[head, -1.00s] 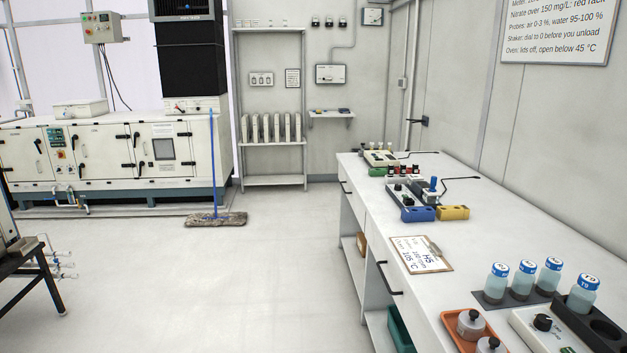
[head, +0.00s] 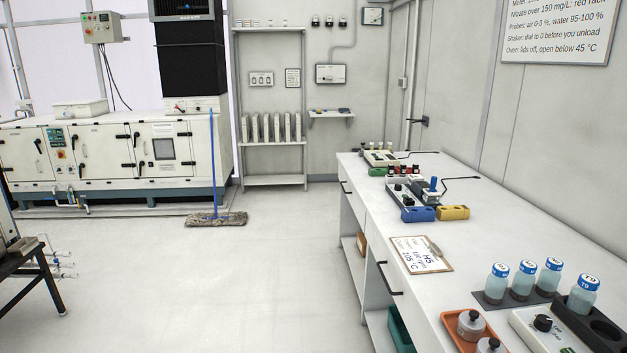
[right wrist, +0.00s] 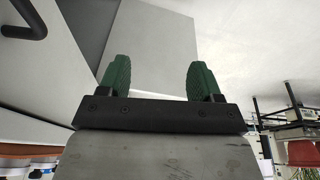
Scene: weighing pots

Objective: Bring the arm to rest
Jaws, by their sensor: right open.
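My right gripper (right wrist: 158,80) shows in the right wrist view with its two green fingers spread wide apart. Nothing is between the fingers. It is beside the white bench front, with a black drawer handle (right wrist: 25,20) at the upper left of that view. Neither gripper shows in the head view. My left gripper is out of sight.
A white bench (head: 500,235) runs along the right wall. It carries jars (head: 497,284), an orange tray (head: 453,325), a clipboard (head: 421,254) and blue and yellow blocks (head: 453,212). A mop (head: 216,219) stands on the floor. The middle floor (head: 200,290) is clear.

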